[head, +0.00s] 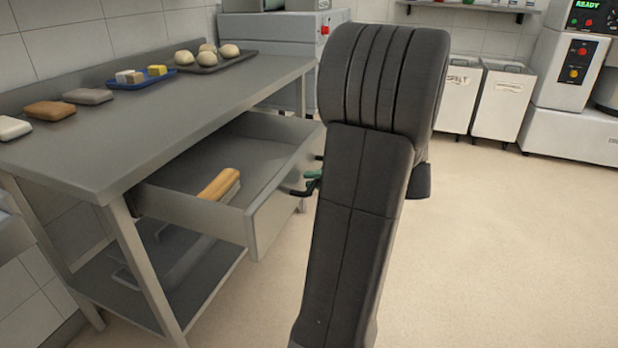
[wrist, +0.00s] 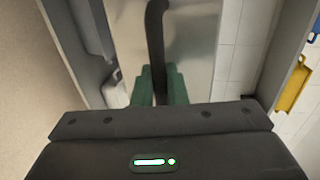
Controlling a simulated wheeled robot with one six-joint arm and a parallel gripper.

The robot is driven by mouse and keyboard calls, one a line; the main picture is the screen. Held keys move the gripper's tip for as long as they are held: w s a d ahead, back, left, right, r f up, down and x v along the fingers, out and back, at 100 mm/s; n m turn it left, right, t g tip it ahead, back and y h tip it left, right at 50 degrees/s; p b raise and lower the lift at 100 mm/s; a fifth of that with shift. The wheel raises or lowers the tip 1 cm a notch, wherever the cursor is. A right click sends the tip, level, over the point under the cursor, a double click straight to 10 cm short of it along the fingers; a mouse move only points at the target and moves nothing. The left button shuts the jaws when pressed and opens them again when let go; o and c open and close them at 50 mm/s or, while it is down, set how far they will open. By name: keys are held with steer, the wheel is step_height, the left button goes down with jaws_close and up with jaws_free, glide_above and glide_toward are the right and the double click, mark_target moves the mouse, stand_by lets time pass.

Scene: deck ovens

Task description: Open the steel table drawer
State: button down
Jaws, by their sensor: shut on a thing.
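The steel table's drawer (head: 259,219) stands pulled well out from under the table top (head: 128,160) in the head view. A tool with a wooden handle (head: 219,184) lies inside it. A dark bar handle (head: 300,192) is on the drawer's front. My gripper (head: 313,183) is at that handle, mostly hidden behind my arm. In the wrist view its green fingers (wrist: 158,86) are shut on the dark handle (wrist: 156,38), one on each side.
Dough balls on a dark tray (head: 212,62), a blue tray (head: 143,78) and several small blocks stand on the table. White bins (head: 460,95) and a machine (head: 570,70) stand at the back right. The floor (head: 500,240) on the right is clear.

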steer(key=shift+d, duration=0.2)
steer(key=c, duration=1.8)
jaws_free()
steer(key=p+v, duration=0.3)
steer(key=v, duration=1)
steer(key=shift+s+d, duration=0.1)
steer(key=shift+d, duration=0.3)
